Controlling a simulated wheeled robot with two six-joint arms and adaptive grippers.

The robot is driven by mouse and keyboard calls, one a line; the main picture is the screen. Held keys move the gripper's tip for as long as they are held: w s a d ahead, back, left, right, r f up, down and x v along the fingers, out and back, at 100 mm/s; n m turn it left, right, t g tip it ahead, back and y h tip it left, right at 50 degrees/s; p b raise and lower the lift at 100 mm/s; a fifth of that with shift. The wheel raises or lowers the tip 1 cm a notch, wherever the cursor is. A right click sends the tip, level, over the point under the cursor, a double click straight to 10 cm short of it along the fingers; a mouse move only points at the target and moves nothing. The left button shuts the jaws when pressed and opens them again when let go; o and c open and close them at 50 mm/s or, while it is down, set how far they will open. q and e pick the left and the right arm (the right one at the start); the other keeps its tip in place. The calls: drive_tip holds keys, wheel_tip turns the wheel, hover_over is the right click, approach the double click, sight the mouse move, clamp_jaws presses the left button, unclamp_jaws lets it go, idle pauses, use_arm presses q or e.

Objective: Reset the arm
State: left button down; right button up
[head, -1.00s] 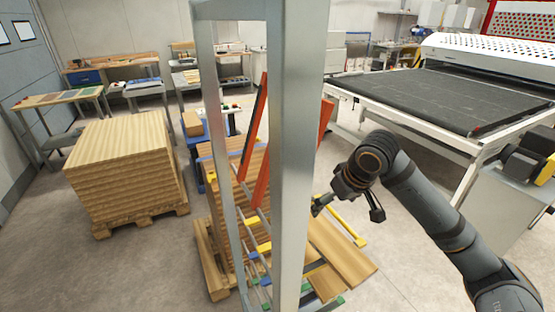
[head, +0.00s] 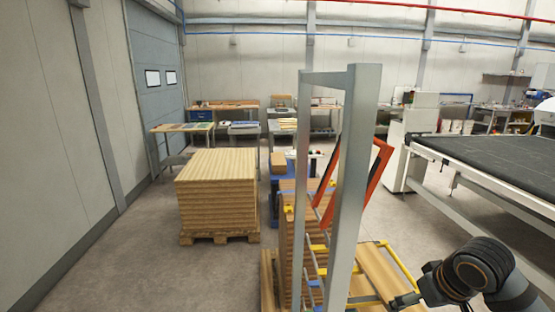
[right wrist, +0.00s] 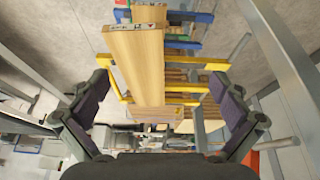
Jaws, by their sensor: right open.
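My right gripper (head: 428,300) is at the lower right of the head view, beside a grey metal rack. It also shows in the right wrist view (right wrist: 163,98), where its two dark fingers stand wide apart with nothing gripped between them. Beyond the fingers in that view are a pale wooden board (right wrist: 137,62) and yellow bars (right wrist: 203,64); I cannot tell how far they are from the fingertips. Only the wrist end of my right arm shows in the head view. My left gripper is in neither current view.
The grey rack (head: 350,190) stands in front, with red-orange bars (head: 376,170) and stacked boards (head: 289,230) by it. A pallet stack of boards (head: 217,200) stands left. A dark-topped conveyor machine (head: 490,165) is at right. The floor (head: 130,275) at lower left is clear.

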drive_tip(key=s+a+f+g+h, duration=0.1)
drive_tip(key=s+a+f, duration=0.2)
drive_tip(key=s+f, duration=0.55)
drive_tip(key=s+a+f, duration=0.4)
drive_tip(key=s+f, duration=0.3)
drive_tip(key=f, duration=0.3)
drive_tip(key=s+d+f+g, duration=0.1)
drive_tip(key=d+f, duration=0.1)
drive_tip(key=f, duration=1.2)
drive_tip(key=s+d+f, duration=0.1)
drive_tip(key=f, duration=1.3)
use_arm(q)
drive_tip(key=shift+f+b, duration=0.65)
drive_tip(key=shift+f, duration=0.05)
use_arm(e)
drive_tip(key=s+d+f+g, duration=0.1)
drive_tip(key=s+f, duration=1.5)
drive_tip(key=s, duration=0.2)
drive_tip(key=shift+m, duration=0.4)
drive_tip(key=shift+d+f, duration=0.1)
